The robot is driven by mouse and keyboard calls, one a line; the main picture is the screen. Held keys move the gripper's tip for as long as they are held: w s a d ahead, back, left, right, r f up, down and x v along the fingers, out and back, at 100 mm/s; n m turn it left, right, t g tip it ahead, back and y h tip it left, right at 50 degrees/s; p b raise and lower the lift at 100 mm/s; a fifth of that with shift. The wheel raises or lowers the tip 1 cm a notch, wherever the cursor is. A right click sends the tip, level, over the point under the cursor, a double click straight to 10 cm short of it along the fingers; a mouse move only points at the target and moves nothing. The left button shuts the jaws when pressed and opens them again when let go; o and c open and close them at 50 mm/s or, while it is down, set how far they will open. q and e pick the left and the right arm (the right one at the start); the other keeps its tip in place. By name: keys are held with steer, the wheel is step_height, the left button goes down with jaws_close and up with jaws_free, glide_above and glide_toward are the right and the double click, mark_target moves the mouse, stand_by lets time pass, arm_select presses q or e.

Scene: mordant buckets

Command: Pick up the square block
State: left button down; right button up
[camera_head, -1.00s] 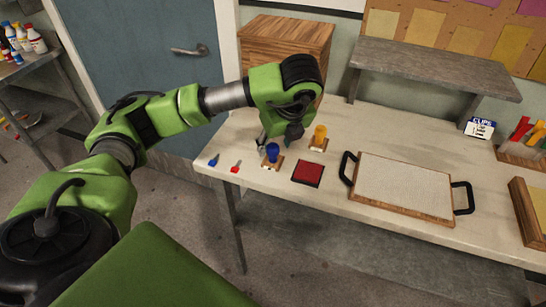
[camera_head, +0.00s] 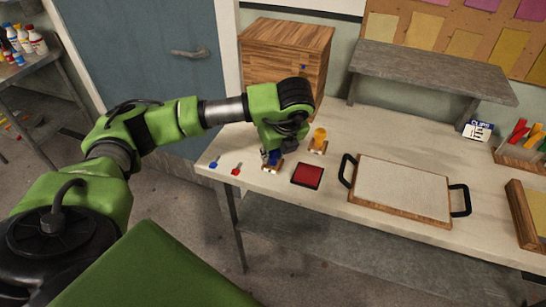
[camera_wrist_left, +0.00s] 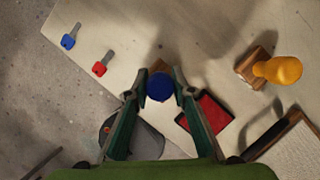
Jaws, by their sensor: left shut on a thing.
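A stamp with a blue round handle and a small wooden base (camera_head: 272,167) is on the table near its front edge. My left gripper (camera_head: 271,152) reaches down over it and is shut on its blue handle. In the left wrist view the blue knob (camera_wrist_left: 160,87) sits between the two fingers of the gripper (camera_wrist_left: 161,74). A second stamp with a yellow handle (camera_head: 319,136) stands upright on a wooden block base, to the right; it also shows in the left wrist view (camera_wrist_left: 284,70). Which one is the square block I cannot tell. My right gripper is not in view.
A red ink pad (camera_head: 307,175) lies right of the blue stamp. A framed board with black handles (camera_head: 401,187) lies farther right. A wooden cabinet (camera_head: 280,65) stands behind.

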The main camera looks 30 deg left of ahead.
arm_select(q)
steer(key=shift+r, duration=0.1)
steer(key=shift+r+b, duration=0.5)
steer(key=shift+r, duration=0.1)
steer(key=r, duration=0.1)
steer(key=r+b, duration=0.1)
steer(key=shift+s+a+r, duration=0.15)
steer(key=shift+s+r, duration=0.2)
steer(key=s+a+r, duration=0.3)
steer(key=s+r, duration=0.6)
steer(key=s, duration=0.3)
steer(key=shift+s+a, duration=0.3)
steer(key=shift+s, duration=0.1)
steer(key=c, duration=2.4)
jaws_free()
steer(key=shift+c, duration=1.5)
steer(key=shift+o, duration=0.4)
